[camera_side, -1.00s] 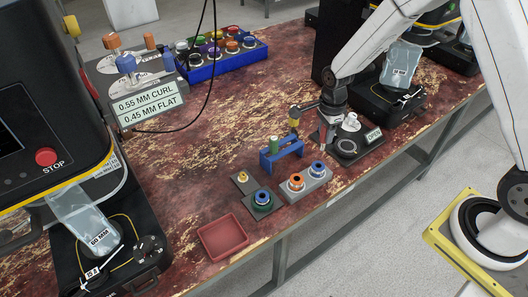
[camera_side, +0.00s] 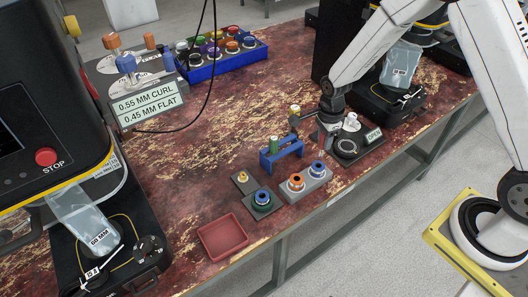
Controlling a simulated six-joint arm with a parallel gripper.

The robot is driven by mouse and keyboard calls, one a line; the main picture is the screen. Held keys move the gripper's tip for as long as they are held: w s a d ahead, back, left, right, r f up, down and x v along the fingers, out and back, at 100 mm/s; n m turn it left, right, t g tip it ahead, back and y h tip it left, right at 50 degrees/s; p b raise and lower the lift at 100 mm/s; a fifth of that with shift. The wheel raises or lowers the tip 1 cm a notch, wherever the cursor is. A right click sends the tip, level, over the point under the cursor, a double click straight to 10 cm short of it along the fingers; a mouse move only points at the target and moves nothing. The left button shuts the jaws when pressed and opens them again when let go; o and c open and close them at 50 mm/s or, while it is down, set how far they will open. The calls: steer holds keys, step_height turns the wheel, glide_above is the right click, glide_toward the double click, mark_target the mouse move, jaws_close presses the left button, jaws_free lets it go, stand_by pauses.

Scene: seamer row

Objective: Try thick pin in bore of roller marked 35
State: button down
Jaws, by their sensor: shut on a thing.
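A green pin (camera_side: 274,144) stands in the blue stand (camera_side: 282,154). An orange roller (camera_side: 296,182) and a blue roller (camera_side: 318,168) stand on a grey block (camera_side: 308,183). A green and blue roller (camera_side: 262,199) sits on a dark plate. Roller numbers are too small to read.
A red tray (camera_side: 223,237) lies at the front edge. A small brass piece (camera_side: 242,177) sits on a dark plate. A blue rack (camera_side: 224,66) of coloured rollers is at the back. A black fixture labelled OPEN (camera_side: 373,135) stands right of my gripper.

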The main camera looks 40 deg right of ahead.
mark_target(321, 156)
steer(key=shift+f, duration=1.9)
steer(key=shift+f, duration=0.4)
stand_by(0.7)
steer(key=shift+r, duration=0.75)
steer(key=shift+r, duration=0.7)
steer(key=shift+r, duration=0.35)
steer(key=shift+r, duration=0.35)
steer(key=shift+r, duration=0.45)
steer(key=shift+r, duration=0.95)
